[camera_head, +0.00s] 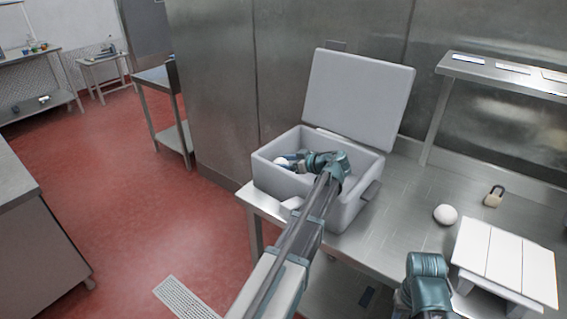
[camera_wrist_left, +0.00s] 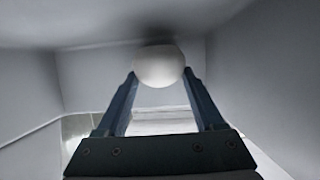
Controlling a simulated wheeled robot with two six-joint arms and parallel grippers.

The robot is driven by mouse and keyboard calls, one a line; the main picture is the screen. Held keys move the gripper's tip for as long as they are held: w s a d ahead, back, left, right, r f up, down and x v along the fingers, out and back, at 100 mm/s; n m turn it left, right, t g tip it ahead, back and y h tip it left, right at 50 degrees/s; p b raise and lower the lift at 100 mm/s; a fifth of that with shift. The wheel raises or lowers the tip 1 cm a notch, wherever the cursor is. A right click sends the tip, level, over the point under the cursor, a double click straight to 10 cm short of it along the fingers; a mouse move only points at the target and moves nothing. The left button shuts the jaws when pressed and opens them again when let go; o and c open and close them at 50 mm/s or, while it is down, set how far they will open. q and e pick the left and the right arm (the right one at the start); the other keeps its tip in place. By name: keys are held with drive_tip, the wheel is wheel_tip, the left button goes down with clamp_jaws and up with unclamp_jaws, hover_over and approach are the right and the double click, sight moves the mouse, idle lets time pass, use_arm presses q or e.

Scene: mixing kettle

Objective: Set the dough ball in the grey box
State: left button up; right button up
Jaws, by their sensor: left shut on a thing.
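The grey box (camera_head: 352,211) stands on the steel table with its lid (camera_head: 358,100) raised at the back. My left arm reaches over its front wall, and my left gripper (camera_head: 291,162) is inside the box. It is shut on a white dough ball (camera_head: 281,163), near the box's left inner side. In the left wrist view the dough ball (camera_wrist_left: 159,66) sits between the fingertips of my left gripper (camera_wrist_left: 160,78), with the box walls around it. A second white ball (camera_head: 445,214) lies on the table to the right. My right arm shows at the bottom; its fingers are out of view.
A padlock (camera_head: 493,196) lies near the second ball. A white slatted stand (camera_head: 507,257) is at the right front of the steel table (camera_head: 407,205). A raised shelf (camera_head: 505,72) stands behind. The table between box and ball is clear.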

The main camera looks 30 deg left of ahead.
use_arm(q)
drive_tip(key=shift+f, duration=0.2)
drive_tip(key=o, duration=1.5)
drive_tip(key=shift+c, duration=0.2)
drive_tip(key=shift+r, duration=0.1)
drive_tip(key=shift+r, duration=0.25)
drive_tip(key=shift+r+p, duration=0.45)
drive_tip(key=shift+p, duration=0.3)
drive_tip(key=p+v, duration=0.2)
drive_tip(key=v, duration=0.4)
drive_tip(key=shift+d, duration=0.2)
drive_tip(key=shift+s+d+r+p, duration=0.15)
drive_tip(key=shift+d+p, duration=0.15)
drive_tip(key=shift+d, duration=0.2)
